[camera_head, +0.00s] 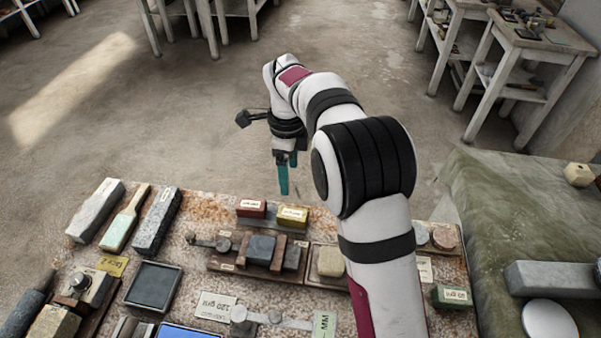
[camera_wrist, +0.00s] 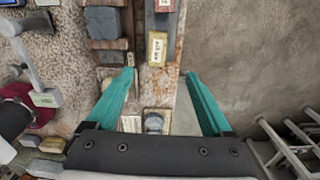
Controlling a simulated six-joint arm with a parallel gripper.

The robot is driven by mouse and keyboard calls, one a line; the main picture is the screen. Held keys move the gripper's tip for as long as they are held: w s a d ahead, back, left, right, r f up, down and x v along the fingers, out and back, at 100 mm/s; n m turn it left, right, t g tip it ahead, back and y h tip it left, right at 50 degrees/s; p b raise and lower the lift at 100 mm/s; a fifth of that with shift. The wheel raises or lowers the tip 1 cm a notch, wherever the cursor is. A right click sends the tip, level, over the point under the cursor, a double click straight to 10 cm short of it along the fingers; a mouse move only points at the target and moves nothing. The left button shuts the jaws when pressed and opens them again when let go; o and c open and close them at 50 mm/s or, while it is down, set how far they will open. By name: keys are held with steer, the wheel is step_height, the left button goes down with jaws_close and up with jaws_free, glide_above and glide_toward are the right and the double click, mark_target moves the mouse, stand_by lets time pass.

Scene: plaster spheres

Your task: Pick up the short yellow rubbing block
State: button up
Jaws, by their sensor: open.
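The short yellow rubbing block (camera_head: 292,216) lies near the far edge of the table, with a pale label on its top. It also shows in the wrist view (camera_wrist: 156,47), beyond my fingertips and between their lines. My gripper (camera_head: 284,178) has teal fingers pointing down, above the far table edge and apart from the block. In the wrist view my gripper (camera_wrist: 160,77) is open, with nothing between its fingertips.
A red block (camera_head: 251,208) lies just left of the yellow one. A wooden rack with grey blocks (camera_head: 261,249) stands on the near side. A cream block (camera_head: 331,262) and a green block (camera_head: 451,297) lie to the right. Bare floor is beyond the table edge.

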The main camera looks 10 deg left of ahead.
mark_target(292, 213)
steer(key=f, duration=1.5)
steer(key=shift+s+d+f, duration=0.2)
steer(key=shift+s+d, duration=0.05)
steer(key=shift+s, duration=0.05)
jaws_close()
